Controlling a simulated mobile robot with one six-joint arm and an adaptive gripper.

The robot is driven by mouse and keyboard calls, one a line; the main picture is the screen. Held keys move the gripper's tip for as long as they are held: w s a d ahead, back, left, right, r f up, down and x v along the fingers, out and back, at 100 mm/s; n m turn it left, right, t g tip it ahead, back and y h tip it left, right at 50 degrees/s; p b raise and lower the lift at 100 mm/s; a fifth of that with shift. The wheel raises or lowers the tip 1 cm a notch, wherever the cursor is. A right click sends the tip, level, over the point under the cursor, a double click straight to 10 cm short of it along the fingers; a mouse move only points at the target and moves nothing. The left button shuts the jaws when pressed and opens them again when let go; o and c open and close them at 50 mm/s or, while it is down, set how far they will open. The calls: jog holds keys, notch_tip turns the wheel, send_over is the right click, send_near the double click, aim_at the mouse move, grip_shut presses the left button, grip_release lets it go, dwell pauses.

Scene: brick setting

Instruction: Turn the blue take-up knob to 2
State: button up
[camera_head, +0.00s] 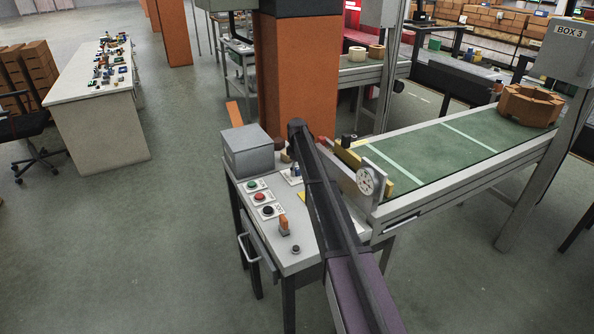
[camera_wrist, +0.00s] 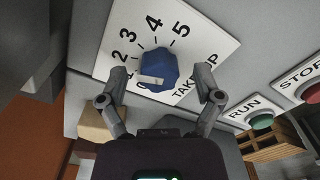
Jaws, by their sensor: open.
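The blue take-up knob (camera_wrist: 160,66) shows in the wrist view on a white dial plate (camera_wrist: 200,52) marked with numbers up to 5 and the words TAKE-UP, partly covered. Its white pointer bar faces left in the picture, toward the low end of the scale, below the 2; the exact mark is hard to read. My gripper (camera_wrist: 161,80) is open, with one finger on each side of the knob and gaps between. I cannot tell how high the fingertips are above the plate. In the head view my arm hides most of the gripper and the dial area.
The wrist view shows the green RUN button (camera_wrist: 262,121) and red STOP button (camera_wrist: 313,94) to the right. In the head view a grey box (camera_head: 246,152) stands on the console's back left, and an orange-handled switch (camera_head: 284,226) near its front. A conveyor (camera_head: 430,153) adjoins right.

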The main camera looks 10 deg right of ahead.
aim_at(297, 169)
jog(key=shift+m, duration=0.4)
jog(key=m, duration=0.4)
jog(key=shift+m, duration=0.3)
jog(key=m, duration=1.6)
notch_tip(297, 169, up, 14)
jog(key=p, duration=1.4)
jog(key=s+f+n+b, duration=0.2)
jog(key=s+n, duration=0.5)
jog(key=s, duration=2.2)
jog(key=shift+s+f+b, duration=0.15)
jog(key=shift+f+b, duration=0.15)
jog(key=shift+b, duration=0.05)
jog(key=shift+s, duration=0.1)
